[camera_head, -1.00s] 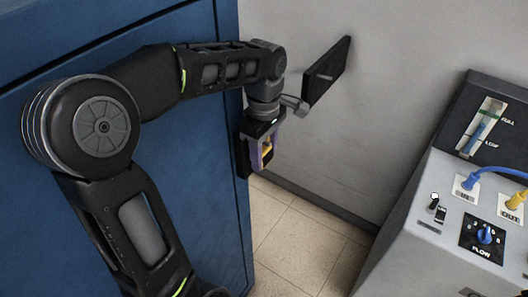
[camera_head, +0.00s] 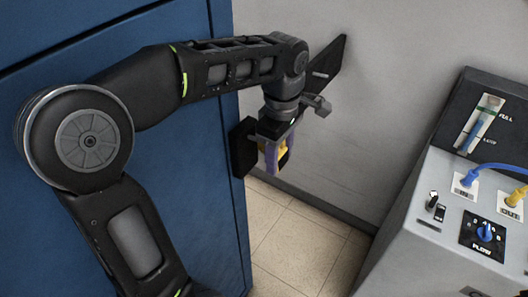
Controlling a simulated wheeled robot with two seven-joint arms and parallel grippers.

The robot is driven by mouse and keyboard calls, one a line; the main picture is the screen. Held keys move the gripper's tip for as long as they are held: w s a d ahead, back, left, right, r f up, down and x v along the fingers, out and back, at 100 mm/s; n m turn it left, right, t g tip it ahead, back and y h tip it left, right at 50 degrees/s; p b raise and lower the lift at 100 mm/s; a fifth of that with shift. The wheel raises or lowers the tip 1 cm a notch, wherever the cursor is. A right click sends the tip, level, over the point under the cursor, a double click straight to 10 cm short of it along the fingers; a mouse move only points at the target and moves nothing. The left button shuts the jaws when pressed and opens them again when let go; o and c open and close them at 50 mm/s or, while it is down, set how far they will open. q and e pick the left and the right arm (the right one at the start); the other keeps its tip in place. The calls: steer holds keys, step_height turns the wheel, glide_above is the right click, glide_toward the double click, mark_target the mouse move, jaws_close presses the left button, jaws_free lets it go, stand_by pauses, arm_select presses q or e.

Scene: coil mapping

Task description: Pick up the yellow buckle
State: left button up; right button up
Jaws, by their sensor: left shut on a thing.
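The yellow buckle (camera_head: 283,150) shows as a small yellow piece between the purple fingers of my left gripper (camera_head: 273,158). The gripper points down and is shut on the buckle, in front of the grey wall and beside the blue cabinet's right edge. The fingers hide much of the buckle. My right gripper is not in view.
The blue cabinet (camera_head: 190,230) fills the left. A black plate (camera_head: 328,75) sticks out from the grey wall (camera_head: 400,60), and another black plate (camera_head: 243,147) is at the cabinet edge. A grey machine (camera_head: 440,190) with hoses stands right. Tiled floor (camera_head: 295,250) is clear between.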

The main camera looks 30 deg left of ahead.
arm_select(q)
steer(key=d+b, duration=0.2)
steer(key=d, duration=1.1)
steer(key=shift+w, duration=0.15)
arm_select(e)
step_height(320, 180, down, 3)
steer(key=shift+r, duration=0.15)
